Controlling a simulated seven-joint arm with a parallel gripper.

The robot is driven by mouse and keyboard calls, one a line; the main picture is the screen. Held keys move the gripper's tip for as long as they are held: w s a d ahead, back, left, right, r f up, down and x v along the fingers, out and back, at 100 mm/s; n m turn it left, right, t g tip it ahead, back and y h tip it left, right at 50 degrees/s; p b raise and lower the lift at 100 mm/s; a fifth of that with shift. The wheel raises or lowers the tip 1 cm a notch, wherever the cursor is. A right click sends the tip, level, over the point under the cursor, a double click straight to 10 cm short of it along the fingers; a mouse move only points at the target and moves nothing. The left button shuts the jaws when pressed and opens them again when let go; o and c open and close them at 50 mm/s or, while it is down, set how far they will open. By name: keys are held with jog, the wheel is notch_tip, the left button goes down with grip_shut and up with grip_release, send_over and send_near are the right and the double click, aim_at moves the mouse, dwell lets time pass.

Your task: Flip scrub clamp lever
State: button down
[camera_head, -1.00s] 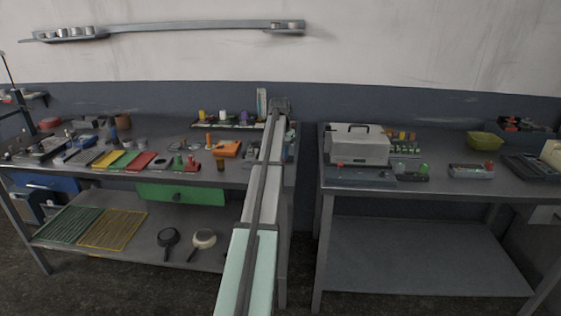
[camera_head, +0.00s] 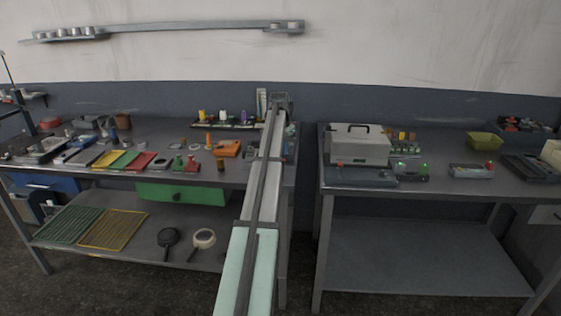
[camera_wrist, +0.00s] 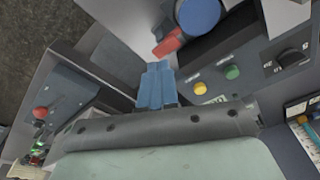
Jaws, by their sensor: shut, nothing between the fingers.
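My gripper (camera_wrist: 157,68) shows in the wrist view as blue fingers held together, with nothing between them. Just beyond the fingertips is a red lever-like part (camera_wrist: 168,45) beside a round blue disc (camera_wrist: 198,14). This may be the clamp lever, but I cannot tell for sure. The fingertips look close to the red part; I cannot tell whether they touch it. In the head view my arm reaches over the right end of the left bench (camera_head: 150,135), and the fingers and lever cannot be made out there.
Right of my fingers is a dark panel with a yellow button (camera_wrist: 200,88), a green button (camera_wrist: 232,72) and a black knob (camera_wrist: 291,57). A red button (camera_wrist: 40,112) sits at left. A second bench (camera_head: 440,188) stands to the right, with a grey case (camera_head: 357,150) on it.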

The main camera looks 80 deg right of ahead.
jog(key=shift+r, duration=2.25)
